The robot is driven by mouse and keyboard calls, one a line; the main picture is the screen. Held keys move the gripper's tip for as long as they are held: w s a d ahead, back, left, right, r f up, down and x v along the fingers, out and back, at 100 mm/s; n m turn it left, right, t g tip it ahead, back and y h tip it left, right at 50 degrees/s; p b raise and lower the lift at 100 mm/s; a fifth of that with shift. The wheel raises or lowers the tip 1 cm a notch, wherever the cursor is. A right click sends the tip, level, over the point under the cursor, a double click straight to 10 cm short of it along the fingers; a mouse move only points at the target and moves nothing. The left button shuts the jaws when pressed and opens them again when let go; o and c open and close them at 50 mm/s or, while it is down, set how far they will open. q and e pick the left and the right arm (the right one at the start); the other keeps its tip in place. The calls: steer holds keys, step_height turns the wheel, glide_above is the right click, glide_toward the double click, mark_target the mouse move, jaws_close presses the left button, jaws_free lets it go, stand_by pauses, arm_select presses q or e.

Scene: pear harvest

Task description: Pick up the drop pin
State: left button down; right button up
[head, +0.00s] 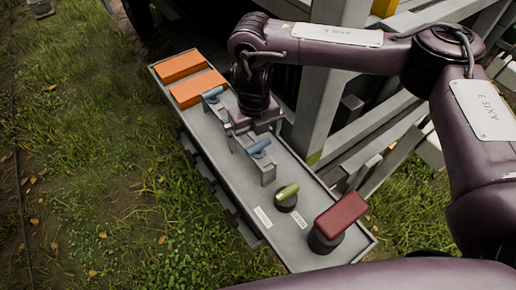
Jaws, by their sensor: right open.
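Two blue-handled pieces stand in grey brackets on a long grey tray (290,240). One blue handle (213,94) is farther back and the other blue handle (259,147) is nearer. Either may be the drop pin; I cannot tell which. My right gripper (242,133) points down over the tray between the two handles, open. Nothing shows in its jaws, though its wrist hides part of the tray behind it. I cannot tell whether its fingers touch a bracket. My left gripper is not in view.
Two orange blocks (198,89) lie at the tray's far end. A grey post (322,105) rises along the right side. Grass lies left.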

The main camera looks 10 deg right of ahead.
mark_target(258, 155)
steer(key=f, duration=0.2)
steer(key=s+f, duration=0.1)
steer(key=f, duration=0.3)
steer(key=shift+s+d, duration=0.25)
steer(key=shift+d, duration=0.05)
steer(key=shift+f, duration=0.25)
steer(key=c, duration=1)
